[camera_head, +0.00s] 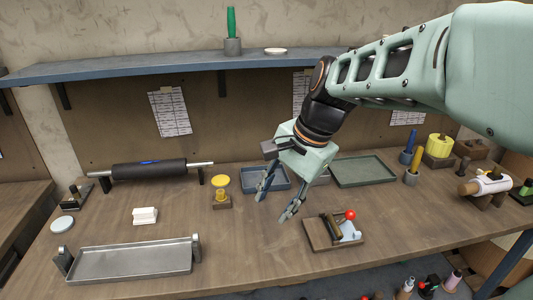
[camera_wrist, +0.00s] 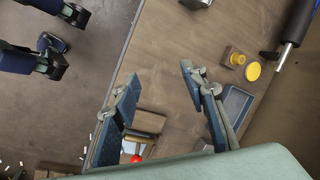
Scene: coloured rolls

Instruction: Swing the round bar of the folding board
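The folding board (camera_head: 316,238) is a small wooden board lying on the bench right of centre. A dark round bar (camera_head: 331,227) lies across it, with a red ball (camera_head: 350,214) near it and a pale curved piece beside it. In the wrist view, the board (camera_wrist: 150,121) and red ball (camera_wrist: 136,158) lie low in the picture, partly hidden by a finger and my wrist. My gripper (camera_head: 273,207) is open and empty, with its fingers apart, above the bench to the left of the board. In the wrist view, bare bench shows between the fingertips (camera_wrist: 160,72).
A yellow-topped stand (camera_head: 221,188), a blue tray (camera_head: 279,180) and a green tray (camera_head: 363,171) stand behind. A dark roller (camera_head: 150,170) and a metal tray (camera_head: 130,262) are at left. Coloured rolls stand at right.

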